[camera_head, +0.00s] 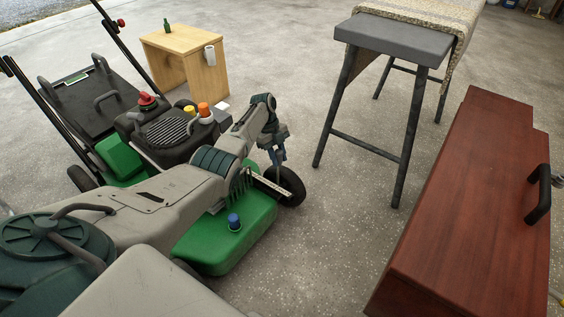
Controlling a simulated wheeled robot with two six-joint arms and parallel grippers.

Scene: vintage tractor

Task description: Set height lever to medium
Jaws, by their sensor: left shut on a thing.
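A green lawn mower (222,240) with a black engine (170,131) stands at the left. A pale marked strip (271,189), which looks like the height scale, lies along its side by a black wheel (289,186). My left arm reaches over the mower from the lower left. My left gripper (279,160) points down at the strip, shut on what looks like the height lever. The lever is mostly hidden by the fingers and too small to make out, so its exact setting cannot be read. My right gripper is not in view.
A blue cap (234,222) stands up from the mower deck. A wooden stand (195,65) with a green bottle is behind. A grey-topped table (390,40) and a red-brown wooden cabinet (470,190) with a black handle (539,194) are at the right. Clear concrete floor lies between.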

